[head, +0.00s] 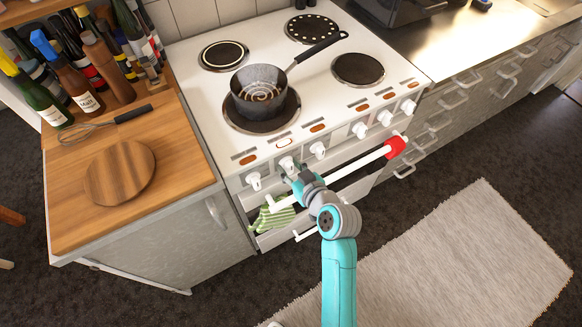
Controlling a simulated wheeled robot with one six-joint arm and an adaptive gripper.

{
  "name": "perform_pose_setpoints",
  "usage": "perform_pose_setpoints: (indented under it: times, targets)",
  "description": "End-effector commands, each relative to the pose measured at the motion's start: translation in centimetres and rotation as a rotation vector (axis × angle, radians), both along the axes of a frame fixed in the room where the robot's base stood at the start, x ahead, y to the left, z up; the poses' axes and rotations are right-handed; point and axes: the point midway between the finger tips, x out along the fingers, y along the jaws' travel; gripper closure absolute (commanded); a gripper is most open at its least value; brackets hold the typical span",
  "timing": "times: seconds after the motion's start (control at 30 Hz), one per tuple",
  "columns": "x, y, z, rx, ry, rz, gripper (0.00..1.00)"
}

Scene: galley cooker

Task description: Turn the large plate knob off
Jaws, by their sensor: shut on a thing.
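The white cooker (210,118) has a row of white knobs along its front panel. My gripper (290,172) is at the second knob from the left (286,162) and is shut on it. My fingers and wrist hide part of this knob, so its pointer direction cannot be told. The leftmost knob (253,181) and the third knob (318,150) stand free on either side. I cannot read which knob belongs to the large plate. A dark saucepan (262,80) with a coil-like pattern inside sits on the front left plate (262,122).
A white oven rail (350,168) with a red item (396,146) at its right end runs below the knobs, close to my wrist. A green striped cloth (275,217) hangs at its left. A wooden counter (180,185) with a round board (119,173) is left.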

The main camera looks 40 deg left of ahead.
Motion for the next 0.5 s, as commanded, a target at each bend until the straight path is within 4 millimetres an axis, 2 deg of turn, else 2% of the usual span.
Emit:
perform_pose_setpoints:
  times: [0.47, 0.5]
  targets:
    - [-0.02, 0.08, 0.07, -0.005, -0.017, 0.001, 0.96]
    - [-0.02, 0.08, 0.07, -0.005, -0.017, 0.001, 0.59]
